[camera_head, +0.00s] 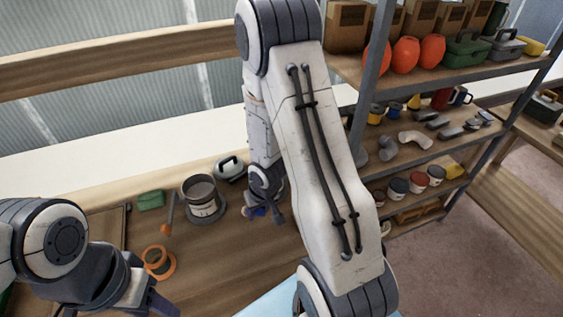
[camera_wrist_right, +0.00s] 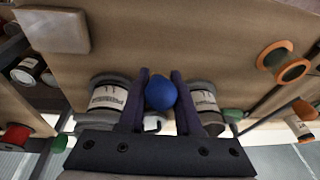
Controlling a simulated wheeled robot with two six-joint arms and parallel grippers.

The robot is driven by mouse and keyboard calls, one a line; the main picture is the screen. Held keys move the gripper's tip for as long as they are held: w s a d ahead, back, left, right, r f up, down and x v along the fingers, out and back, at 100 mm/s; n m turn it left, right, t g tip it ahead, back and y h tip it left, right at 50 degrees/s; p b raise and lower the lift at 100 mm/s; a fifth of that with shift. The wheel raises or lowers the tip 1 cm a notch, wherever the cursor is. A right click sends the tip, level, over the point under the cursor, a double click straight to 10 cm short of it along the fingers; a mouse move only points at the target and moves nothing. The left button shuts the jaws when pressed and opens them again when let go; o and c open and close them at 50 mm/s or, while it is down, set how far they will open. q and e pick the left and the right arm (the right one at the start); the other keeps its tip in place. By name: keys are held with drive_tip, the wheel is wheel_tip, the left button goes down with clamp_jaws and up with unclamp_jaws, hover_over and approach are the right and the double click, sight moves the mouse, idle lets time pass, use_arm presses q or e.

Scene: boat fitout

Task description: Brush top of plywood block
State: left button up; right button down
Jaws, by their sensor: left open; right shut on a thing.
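My right gripper (camera_head: 268,208) hangs over the workbench behind my right arm. It is shut on a round blue thing (camera_wrist_right: 160,93), seen end-on in the right wrist view; a bit of blue (camera_head: 257,211) shows at the jaws in the head view. Whether it is a brush handle I cannot tell, and no bristles show. A pale flat block (camera_wrist_right: 52,30), perhaps the plywood block, lies on the bench at the wrist view's upper left, apart from the gripper. I cannot make it out in the head view. My left gripper (camera_head: 118,303) is open and empty at the lower left.
A grey can (camera_head: 203,194), a green item (camera_head: 150,200), an orange ring-shaped item (camera_head: 158,262) and a grey handled container (camera_head: 231,168) stand on the bench (camera_head: 225,262). A loaded shelf (camera_head: 405,160) rises at the right. Bare bench lies between the orange item and my right gripper.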

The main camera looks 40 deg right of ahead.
use_arm(q)
wheel_tip(320, 180, up, 8)
drive_tip(key=p, duration=0.7)
use_arm(e)
drive_tip(key=s+d+r+m+g, duration=0.2)
drive_tip(key=d+r+m, duration=0.25)
drive_tip(key=r, duration=0.25)
drive_tip(key=s+d+r+m+g, duration=0.2)
drive_tip(key=d+r+m, duration=0.2)
drive_tip(key=r+m, duration=0.25)
use_arm(q)
wheel_tip(320, 180, down, 5)
drive_tip(key=b, duration=0.5)
drive_tip(key=shift+d+r, duration=0.1)
drive_tip(key=shift+r, duration=0.1)
use_arm(e)
drive_tip(key=shift+n, duration=0.3)
drive_tip(key=f, duration=0.4)
drive_tip(key=shift+a+f, duration=0.2)
drive_tip(key=shift+f, duration=0.05)
